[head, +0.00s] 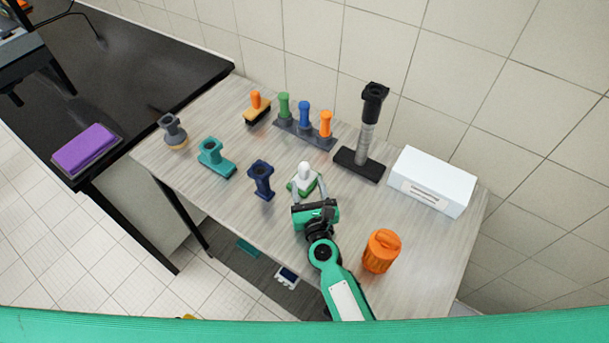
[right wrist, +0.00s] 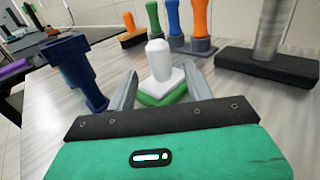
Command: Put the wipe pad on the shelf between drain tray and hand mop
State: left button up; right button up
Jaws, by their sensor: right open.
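The wipe pad, which I take to be the white-knobbed block with a green base (head: 303,173), stands upright on the wooden table. It also shows in the right wrist view (right wrist: 160,75). My right gripper (head: 308,188) is open, with one finger on each side of the pad's near part; I cannot tell whether they touch it. In the right wrist view its fingers (right wrist: 160,88) flank the white body. Below the table's front edge is a dark grey shelf (head: 262,267) with a teal item (head: 249,249) and a white item with a dark top (head: 287,277). I cannot tell which is drain tray or hand mop. My left gripper is out of view.
A dark blue handled tool (head: 261,180) stands left of the pad, an orange canister (head: 381,251) to the right. Behind are a grey rack (head: 312,137) with coloured handles, a black-based post (head: 359,165) and a white box (head: 433,181). The front-left tabletop is clear.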

aim_at(306, 174)
jog(key=shift+w+a+r, duration=0.15)
jog(key=shift+w, duration=0.15)
jog(key=w, duration=0.1)
jog(key=w+p, duration=0.2)
jog(key=w, duration=0.1)
jog(key=shift+a+r, duration=0.3)
jog(key=shift+w+a+f, duration=0.1)
jog(key=shift+w, duration=0.3)
jog(key=shift+c, duration=0.2)
jog(key=c, duration=1)
